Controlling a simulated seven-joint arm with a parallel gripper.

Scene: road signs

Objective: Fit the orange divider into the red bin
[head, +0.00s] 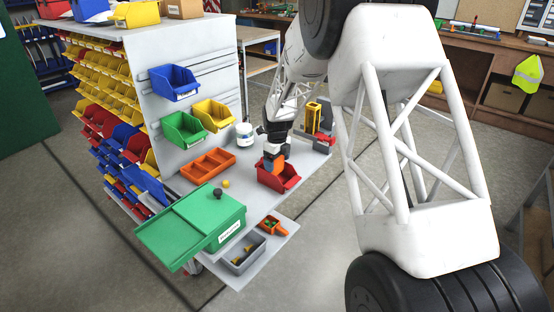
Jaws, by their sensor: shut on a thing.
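The red bin (291,182) stands on the grey shelf of the workstation, below the arm's end. My gripper (274,154) points down over the bin's left side and is shut on the orange divider (277,166). The divider shows as a small orange piece at the bin's near-left inside. The fingers and the bin wall hide part of it, and I cannot tell how deep it sits or whether it touches the bin floor.
An orange compartment tray (208,165) lies to the left, with a white jar (244,134) behind. A green box (216,226) with a slid lid, a grey bin (243,256) and a small orange bin (270,226) stand in front. A yellow object (312,117) stands behind right.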

